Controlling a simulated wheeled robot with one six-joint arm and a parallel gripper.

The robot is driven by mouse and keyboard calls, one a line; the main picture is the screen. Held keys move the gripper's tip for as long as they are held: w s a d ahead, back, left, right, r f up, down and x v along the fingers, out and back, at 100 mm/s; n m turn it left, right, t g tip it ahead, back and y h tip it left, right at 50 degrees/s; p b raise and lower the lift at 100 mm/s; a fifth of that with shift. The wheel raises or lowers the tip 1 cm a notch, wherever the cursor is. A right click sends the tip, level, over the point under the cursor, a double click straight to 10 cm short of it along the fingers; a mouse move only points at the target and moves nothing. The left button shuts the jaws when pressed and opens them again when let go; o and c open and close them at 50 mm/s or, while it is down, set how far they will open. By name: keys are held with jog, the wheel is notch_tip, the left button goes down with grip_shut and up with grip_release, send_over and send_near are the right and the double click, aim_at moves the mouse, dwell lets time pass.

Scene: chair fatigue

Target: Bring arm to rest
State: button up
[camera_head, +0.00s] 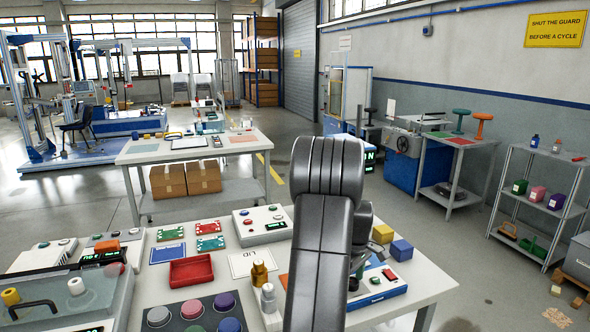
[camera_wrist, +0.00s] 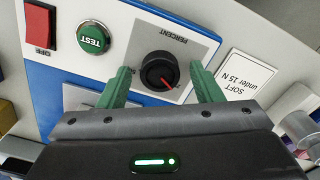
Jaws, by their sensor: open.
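My gripper (camera_wrist: 160,72) shows in the wrist view with its two green fingers apart. A black knob (camera_wrist: 158,70) with a red pointer, under the word PERCENT, lies between the fingertips in the picture. I cannot tell whether the fingers touch it. The knob sits on a blue and white device with a green TEST button (camera_wrist: 93,38) and a red OFF switch (camera_wrist: 40,26). In the head view my dark arm reaches forward over the bench (camera_head: 428,273) and hides much of this device (camera_head: 376,291). My fingers are not clear there.
A yellow block (camera_head: 383,234) and a blue block (camera_head: 401,250) stand right of my arm. A SOFT card (camera_wrist: 249,79) lies beside the device.

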notch_tip(320, 180, up, 13)
notch_tip(320, 180, down, 14)
jog(key=shift+r, duration=0.25)
jog(key=shift+r+m, duration=0.15)
jog(key=shift+m, duration=0.15)
jog(key=m, duration=0.3)
jog(key=shift+m, duration=0.4)
jog(key=m, duration=1)
jog(key=shift+m, duration=0.4)
jog(key=m, duration=0.5)
jog(key=shift+p, duration=0.3)
jog(key=shift+r, duration=0.1)
